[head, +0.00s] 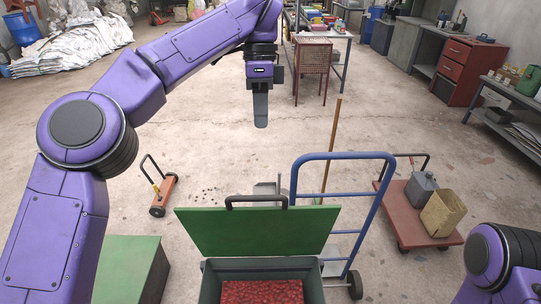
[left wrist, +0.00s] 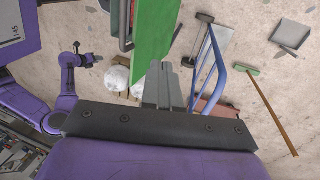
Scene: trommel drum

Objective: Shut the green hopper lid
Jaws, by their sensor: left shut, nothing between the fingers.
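The green hopper lid (head: 256,231) stands open and tilted up, with a black handle (head: 256,199) along its top edge. Below it the grey hopper (head: 313,285) is uncovered and holds red granules (head: 262,292). My left gripper (head: 261,122) is shut and empty, pointing down. In the head view it appears above the lid, apart from it. In the left wrist view the lid (left wrist: 155,35) is a green strip beyond the gripper's fingers (left wrist: 162,82).
A blue hand-truck frame (head: 378,180) stands close to the lid's right. A green-topped box (head: 127,265) is left of the hopper. A red cart (head: 400,211) with a can and a sack is at the right. Open concrete floor lies beyond.

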